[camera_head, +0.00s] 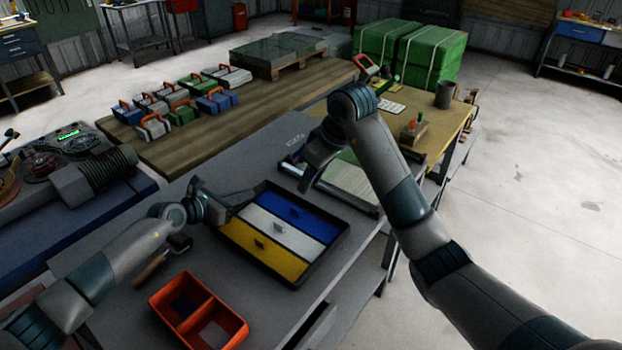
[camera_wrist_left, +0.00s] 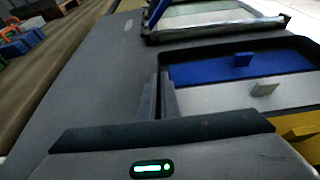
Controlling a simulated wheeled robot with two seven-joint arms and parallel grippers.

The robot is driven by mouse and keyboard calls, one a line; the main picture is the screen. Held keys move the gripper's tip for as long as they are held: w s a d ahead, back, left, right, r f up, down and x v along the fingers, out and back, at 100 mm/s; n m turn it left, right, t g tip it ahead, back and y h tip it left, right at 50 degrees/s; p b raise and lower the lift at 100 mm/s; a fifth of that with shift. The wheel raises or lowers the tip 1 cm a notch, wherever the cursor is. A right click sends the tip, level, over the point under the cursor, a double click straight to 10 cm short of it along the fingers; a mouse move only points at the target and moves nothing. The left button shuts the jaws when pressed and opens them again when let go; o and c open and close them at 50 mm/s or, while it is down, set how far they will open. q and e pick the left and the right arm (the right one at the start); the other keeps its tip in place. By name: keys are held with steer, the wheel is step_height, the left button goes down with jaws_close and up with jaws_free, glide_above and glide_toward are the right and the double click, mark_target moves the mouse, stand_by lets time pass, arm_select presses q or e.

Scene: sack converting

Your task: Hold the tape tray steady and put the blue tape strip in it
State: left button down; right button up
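The tape tray (camera_head: 336,240) is a shallow black tray on the grey bench. It holds blue, white (camera_head: 284,227) and yellow (camera_head: 250,246) strips side by side, each with a small knob. The blue tape strip (camera_head: 302,214) lies in the tray's far section; it also shows in the left wrist view (camera_wrist_left: 205,71). My left gripper (camera_head: 232,208) is at the tray's left wall, and its fingers (camera_wrist_left: 160,97) appear closed around that wall.
An orange two-compartment bin (camera_head: 166,292) stands in front of the tray. The framed pale stack (camera_head: 347,180) is just behind the tray. Several small colored cases with orange handles (camera_head: 183,111) stand on the wooden table.

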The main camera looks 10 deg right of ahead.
arm_select(q)
steer(key=c, duration=1.9)
jaws_free()
steer(key=shift+s+a, duration=0.1)
steer(key=v, duration=1.1)
steer(key=shift+s+a+r, duration=0.25)
steer(key=shift+s+f, duration=0.1)
